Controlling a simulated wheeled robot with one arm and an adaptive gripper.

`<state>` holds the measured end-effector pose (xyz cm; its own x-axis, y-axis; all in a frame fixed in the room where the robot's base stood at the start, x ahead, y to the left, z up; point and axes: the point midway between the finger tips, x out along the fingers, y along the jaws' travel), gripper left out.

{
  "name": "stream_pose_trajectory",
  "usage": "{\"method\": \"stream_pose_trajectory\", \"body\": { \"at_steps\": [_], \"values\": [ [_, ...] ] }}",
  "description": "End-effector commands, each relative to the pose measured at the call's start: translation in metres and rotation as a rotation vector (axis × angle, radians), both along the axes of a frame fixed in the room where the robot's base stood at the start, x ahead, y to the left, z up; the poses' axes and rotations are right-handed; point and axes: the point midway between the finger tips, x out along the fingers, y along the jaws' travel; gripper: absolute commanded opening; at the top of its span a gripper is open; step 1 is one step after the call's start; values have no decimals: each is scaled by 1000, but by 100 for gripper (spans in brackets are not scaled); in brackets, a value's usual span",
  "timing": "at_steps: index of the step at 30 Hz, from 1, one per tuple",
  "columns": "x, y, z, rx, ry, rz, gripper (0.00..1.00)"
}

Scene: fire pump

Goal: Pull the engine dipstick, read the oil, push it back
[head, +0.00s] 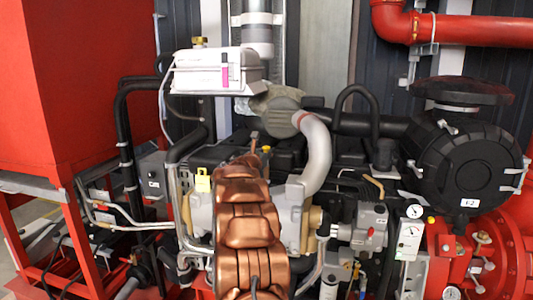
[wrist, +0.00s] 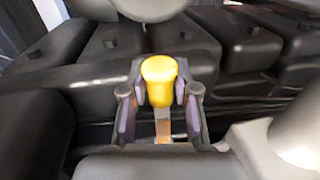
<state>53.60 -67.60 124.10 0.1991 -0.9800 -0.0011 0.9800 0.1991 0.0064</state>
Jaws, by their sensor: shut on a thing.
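The yellow dipstick handle (wrist: 160,78) stands upright in the middle of the wrist view, between the two fingers of my gripper (wrist: 161,98). My gripper is shut on the handle. A narrow tan strip (wrist: 162,127) shows just below the handle; its lower end is hidden, so I cannot tell how far the dipstick is in its tube. In the head view, my copper-coloured arm covers most of the gripper and the spot it holds. A small yellow piece (head: 266,149) shows just above the arm; I cannot tell if it is the handle. No oil mark is visible.
Dark engine covers (wrist: 255,45) lie behind the handle in the wrist view. In the head view, a grey pipe (head: 318,150) curves close to the right of my arm. A white box (head: 215,72) is above left, and a round black housing (head: 465,165) is at right.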

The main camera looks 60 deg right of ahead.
Motion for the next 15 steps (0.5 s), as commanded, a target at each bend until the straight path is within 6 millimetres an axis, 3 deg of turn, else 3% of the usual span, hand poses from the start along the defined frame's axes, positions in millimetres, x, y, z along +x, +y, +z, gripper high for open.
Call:
{"method": "stream_pose_trajectory", "body": {
  "at_steps": [15],
  "values": [
    [0,0,-1,-3,-1,0,0]
  ]
}}
